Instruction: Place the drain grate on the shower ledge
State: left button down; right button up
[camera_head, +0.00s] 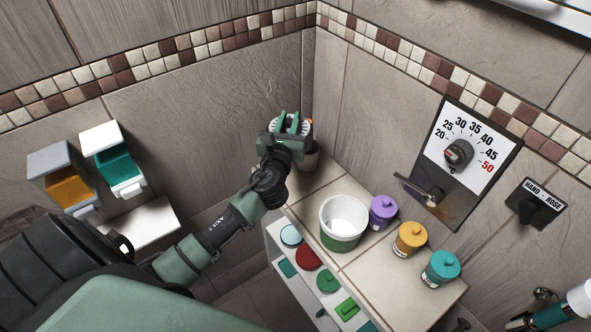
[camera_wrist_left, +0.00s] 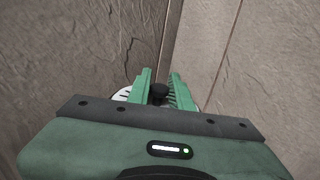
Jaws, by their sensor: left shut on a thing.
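My left gripper (camera_head: 290,124) is in the far corner, above the back end of the tiled shower ledge (camera_head: 372,272). Its green fingers are shut on the drain grate (camera_head: 304,127), a pale disc with dark slots, mostly hidden behind the fingers. In the left wrist view, the grate's slotted rim (camera_wrist_left: 122,94) shows left of the fingers (camera_wrist_left: 160,92), and a dark knob sits between them.
On the ledge stand a white and green bucket (camera_head: 342,222) and purple (camera_head: 383,211), orange (camera_head: 410,238) and teal (camera_head: 441,268) jars. Coloured items lie on a lower shelf (camera_head: 308,257). Two dispensers (camera_head: 112,160) hang on the left wall. Bare ledge lies in front of the bucket.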

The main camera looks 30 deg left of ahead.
pick_arm(q)
jog(key=f+b, duration=0.2)
jog(key=f, duration=0.3)
jog(key=f+b, duration=0.1)
jog(key=f, duration=0.5)
jog(key=f+b, duration=0.2)
jog(key=f, duration=0.4)
jog(key=shift+s+f+b, duration=0.25)
jog(key=shift+s+b, duration=0.05)
jog(key=shift+s, duration=0.1)
jog(key=shift+f, duration=0.4)
jog(key=shift+f+b, duration=0.2)
jog(key=shift+b, duration=0.1)
jog(key=c, duration=1.7)
grip_release()
jog(key=shift+f, duration=0.1)
jog(key=o, duration=0.4)
jog(key=shift+o, duration=0.2)
